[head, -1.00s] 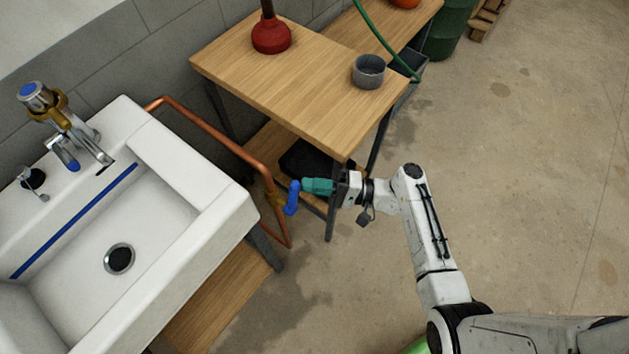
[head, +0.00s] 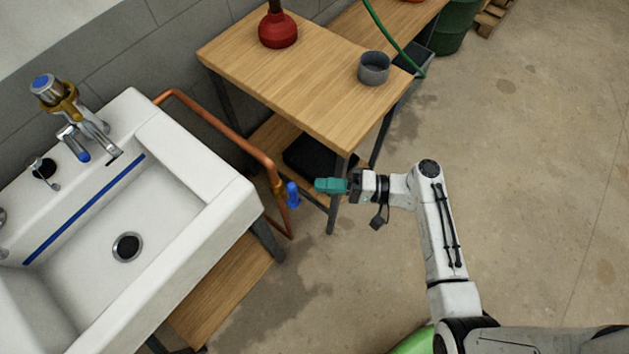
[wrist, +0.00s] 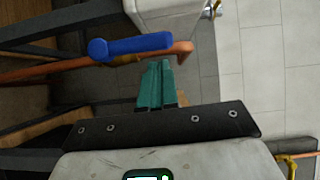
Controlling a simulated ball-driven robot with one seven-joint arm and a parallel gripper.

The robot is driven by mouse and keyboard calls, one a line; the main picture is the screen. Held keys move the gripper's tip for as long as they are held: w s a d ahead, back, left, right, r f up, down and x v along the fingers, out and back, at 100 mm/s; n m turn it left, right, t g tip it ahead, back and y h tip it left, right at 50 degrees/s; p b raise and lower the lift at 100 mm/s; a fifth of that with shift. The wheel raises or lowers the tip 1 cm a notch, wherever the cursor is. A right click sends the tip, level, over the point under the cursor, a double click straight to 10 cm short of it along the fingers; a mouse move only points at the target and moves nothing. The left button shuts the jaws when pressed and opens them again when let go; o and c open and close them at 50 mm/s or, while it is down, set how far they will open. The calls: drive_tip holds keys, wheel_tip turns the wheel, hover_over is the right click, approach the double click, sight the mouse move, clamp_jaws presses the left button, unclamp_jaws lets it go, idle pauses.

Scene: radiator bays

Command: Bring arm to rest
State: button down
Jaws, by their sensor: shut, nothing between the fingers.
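My gripper (head: 331,185) has teal fingers that are shut with nothing between them. In the head view it points left toward a blue valve handle (head: 292,195), with a small gap between the two. The handle sits on a copper pipe (head: 225,132) beside the white sink (head: 215,205). In the wrist view the shut fingers (wrist: 156,84) show just below the blue handle (wrist: 130,46), with the copper pipe (wrist: 60,70) behind it. My arm stretches up from the lower right, over the floor.
A wooden table (head: 300,85) with a red plunger (head: 278,30) and a grey cup (head: 373,68) stands just beyond my gripper. A green hose (head: 385,35) hangs near the cup. A green barrel (head: 453,30) stands at the back. The concrete floor (head: 530,170) at right is clear.

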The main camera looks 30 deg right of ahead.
drive_tip(key=v, duration=0.7)
drive_tip(key=shift+b, duration=0.35)
drive_tip(key=s+a+f+n+g+h, duration=0.4)
drive_tip(key=s+f+n+g+h, duration=0.15)
drive_tip(key=s+g, duration=0.25)
drive_tip(key=s+d+r+n+g+h, duration=0.1)
drive_tip(key=s+d+r+g+h, duration=0.1)
drive_tip(key=s+d+r+h, duration=0.3)
drive_tip(key=r+h, duration=0.1)
drive_tip(key=h, duration=0.2)
drive_tip(key=shift+r+h, duration=0.35)
drive_tip(key=shift+s+n, duration=0.1)
drive_tip(key=shift+n, duration=0.15)
